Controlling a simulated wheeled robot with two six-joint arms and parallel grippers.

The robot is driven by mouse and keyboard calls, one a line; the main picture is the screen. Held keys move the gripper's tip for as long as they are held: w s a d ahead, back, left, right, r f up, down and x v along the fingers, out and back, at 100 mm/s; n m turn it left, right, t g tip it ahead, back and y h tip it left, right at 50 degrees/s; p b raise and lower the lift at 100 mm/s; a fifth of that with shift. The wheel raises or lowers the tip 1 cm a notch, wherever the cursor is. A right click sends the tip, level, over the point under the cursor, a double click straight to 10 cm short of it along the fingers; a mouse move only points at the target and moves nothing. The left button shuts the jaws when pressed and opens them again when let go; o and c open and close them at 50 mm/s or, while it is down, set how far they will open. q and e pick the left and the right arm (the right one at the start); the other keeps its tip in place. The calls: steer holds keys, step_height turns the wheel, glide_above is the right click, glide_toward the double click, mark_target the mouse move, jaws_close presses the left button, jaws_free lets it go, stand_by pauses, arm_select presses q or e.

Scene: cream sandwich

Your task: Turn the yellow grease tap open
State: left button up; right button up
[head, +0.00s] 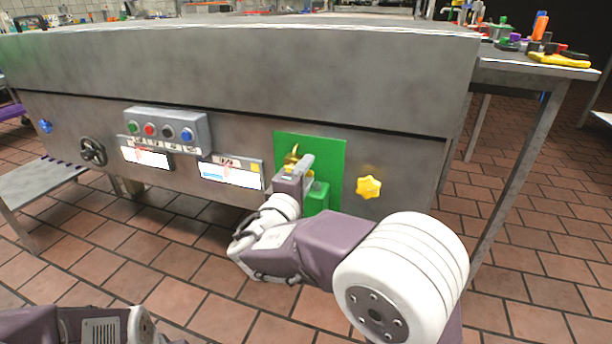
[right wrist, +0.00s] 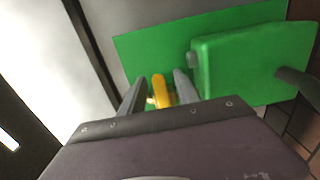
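The yellow tap handle (head: 291,158) is on a green plate (head: 325,150) on the front of the steel counter, partly hidden behind my right gripper (head: 300,168). In the right wrist view the yellow handle (right wrist: 160,91) lies between the two grey fingers of my right gripper (right wrist: 160,78). The fingers are apart, with small gaps seen at the handle's sides. Whether either finger touches it I cannot tell. Only a link of my left arm shows at the lower left of the head view; its gripper is out of the picture.
A green box (right wrist: 245,62) sticks out from the plate close to the right finger. A yellow star-shaped knob (head: 369,187) is right of the plate. A button box (head: 168,129) and a black handwheel (head: 92,151) are to the left. A side table (head: 500,66) stands at right.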

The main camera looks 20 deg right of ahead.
mark_target(288, 166)
jaws_close()
steer(key=shift+r, duration=0.1)
steer(key=n+p, duration=0.1)
steer(key=r+n+p, duration=0.1)
steer(key=n+p, duration=0.1)
steer(key=shift+a+r, duration=0.1)
steer(key=shift+r, duration=0.15)
steer(key=n+p, duration=0.2)
steer(key=r+n+p, duration=0.1)
steer(key=n+p, duration=0.1)
steer(key=p, duration=0.1)
steer(key=a+r+n+p, duration=0.1)
steer(key=n+p, duration=0.1)
steer(key=shift+w+r+n, duration=0.1)
steer(key=shift+w+n, duration=0.3)
steer(key=n+p, duration=0.2)
steer(key=a+n+p, duration=0.1)
steer(key=n+p, duration=0.1)
steer(key=p, duration=0.1)
steer(key=w+n+p, duration=0.1)
steer(key=p, duration=0.2)
steer(key=shift+a+r+n, duration=0.3)
steer(key=shift+r+n, duration=0.1)
steer(key=shift+w+a+f+n+p, duration=0.1)
steer(key=shift+w+a+n+p, duration=0.15)
steer(key=shift+n+p, duration=0.75)
steer(key=shift+a+f+n+p, duration=0.15)
steer(key=shift+n+p, duration=0.15)
steer(key=shift+p, duration=0.35)
